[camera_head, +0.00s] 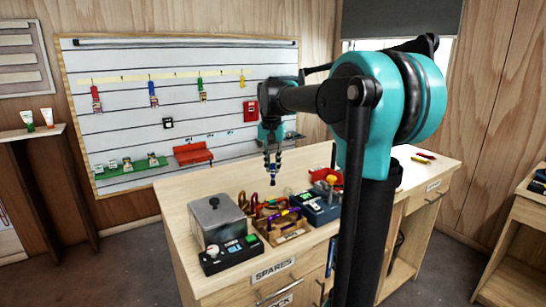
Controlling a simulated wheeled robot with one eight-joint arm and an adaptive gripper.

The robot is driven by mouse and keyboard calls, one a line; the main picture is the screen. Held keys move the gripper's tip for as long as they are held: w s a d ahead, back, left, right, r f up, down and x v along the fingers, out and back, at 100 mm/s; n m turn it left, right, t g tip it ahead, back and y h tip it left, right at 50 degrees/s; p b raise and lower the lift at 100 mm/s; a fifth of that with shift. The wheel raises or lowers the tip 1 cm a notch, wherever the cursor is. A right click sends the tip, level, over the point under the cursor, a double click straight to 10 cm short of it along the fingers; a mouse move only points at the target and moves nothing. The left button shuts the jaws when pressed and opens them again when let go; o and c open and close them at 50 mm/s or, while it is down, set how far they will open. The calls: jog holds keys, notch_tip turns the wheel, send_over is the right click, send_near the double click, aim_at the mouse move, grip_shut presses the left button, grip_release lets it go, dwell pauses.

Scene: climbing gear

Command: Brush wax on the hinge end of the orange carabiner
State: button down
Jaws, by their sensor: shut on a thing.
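My gripper (273,167) points down over the back part of the wooden bench. It is shut on a small dark blue thing (274,178), too small to identify for sure; it may be the brush. The held thing is in the air above the bench top. Below and to the left, several carabiner-like loops stand around a wooden tray (287,237). An orange-brown loop (243,201) at its back left may be the orange carabiner. Its hinge end cannot be made out. No wax can be told for certain.
A grey lidded box (217,222) and a black device (230,254) stand left of the tray. A blue box (320,211) and a red bin (325,176) stand to its right. A whiteboard (130,120) hangs behind. The bench's back left top (205,183) is clear.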

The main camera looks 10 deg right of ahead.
aim_at(273, 177)
jog(key=shift+f, duration=2.45)
jog(key=shift+f, duration=0.55)
dwell(0.3)
jog(key=shift+r, duration=3.55)
jog(key=shift+s, duration=0.1)
